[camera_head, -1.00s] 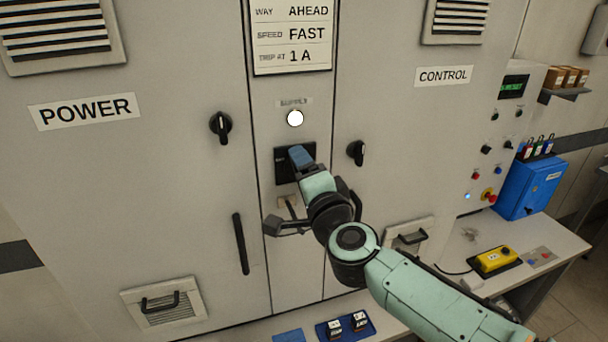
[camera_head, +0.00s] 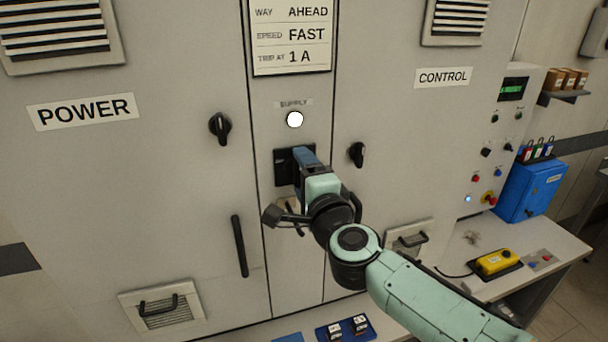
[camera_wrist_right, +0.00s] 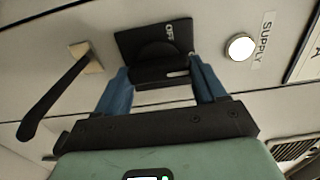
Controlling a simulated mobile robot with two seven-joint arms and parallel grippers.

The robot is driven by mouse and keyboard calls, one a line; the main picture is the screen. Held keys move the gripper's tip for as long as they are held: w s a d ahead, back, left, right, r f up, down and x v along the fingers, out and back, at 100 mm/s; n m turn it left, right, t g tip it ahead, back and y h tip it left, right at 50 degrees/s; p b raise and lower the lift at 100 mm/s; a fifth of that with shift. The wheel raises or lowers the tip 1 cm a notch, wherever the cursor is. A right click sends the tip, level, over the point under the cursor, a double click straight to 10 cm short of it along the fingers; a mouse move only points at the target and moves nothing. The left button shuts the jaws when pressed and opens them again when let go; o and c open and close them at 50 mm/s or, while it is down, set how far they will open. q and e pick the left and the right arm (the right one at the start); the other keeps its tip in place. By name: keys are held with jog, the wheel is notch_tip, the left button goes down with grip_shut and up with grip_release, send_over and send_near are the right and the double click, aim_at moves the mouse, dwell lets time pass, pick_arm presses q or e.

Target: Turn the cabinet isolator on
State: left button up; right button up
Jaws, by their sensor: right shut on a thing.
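The cabinet isolator is a black plate (camera_head: 283,167) with a rotary handle, in the narrow middle panel below the white supply lamp (camera_head: 295,119). In the right wrist view its plate (camera_wrist_right: 135,40) carries the word OFF, and the dark handle (camera_wrist_right: 150,72) with a white mark lies between my blue fingers. My right gripper (camera_head: 305,157) is shut on this handle, and the wrist view shows a finger on each side of it (camera_wrist_right: 162,82). In the head view the gripper hides most of the handle. My left gripper is not in view.
Black knobs sit left (camera_head: 220,128) and right (camera_head: 357,154) of the isolator. A dark lever (camera_wrist_right: 52,97) shows in the wrist view. A long door handle (camera_head: 240,246) is at lower left. A yellow pendant (camera_head: 497,261) lies on the bench at right.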

jog(key=o, duration=1)
jog(key=shift+o, duration=0.2)
jog(key=v, duration=1.3)
jog(key=shift+s+b, duration=0.2)
jog(key=shift+b, duration=0.25)
